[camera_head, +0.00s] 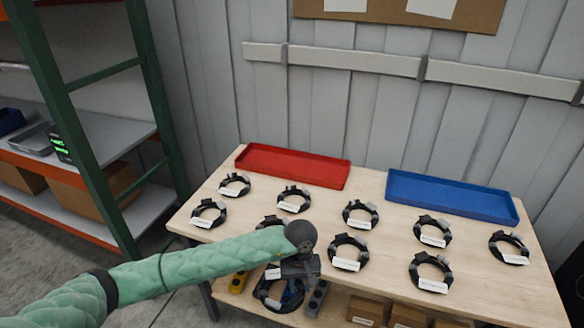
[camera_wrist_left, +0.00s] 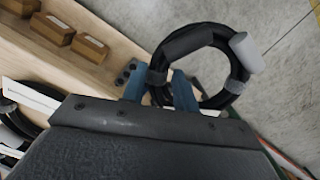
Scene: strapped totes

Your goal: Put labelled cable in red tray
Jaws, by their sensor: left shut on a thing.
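My left gripper (camera_head: 292,298) is shut on a black coiled cable (camera_head: 263,296), holding it at the table's front edge, below and in front of the other coils. A white label shows near the held coil's top. In the left wrist view the blue fingers (camera_wrist_left: 160,88) grip the held ring (camera_wrist_left: 201,42), which has a pale grey piece on it. The red tray (camera_head: 295,166) lies empty at the back left of the table. Several more black coils with white labels, such as one coil (camera_head: 235,186), lie on the table. My right gripper is not in view.
An empty blue tray (camera_head: 450,196) lies at the back right of the wooden table (camera_head: 500,290). Small cardboard boxes (camera_head: 365,311) sit on a shelf below. A green-posted rack (camera_head: 90,130) stands left. My left arm hides part of one coil (camera_head: 270,221).

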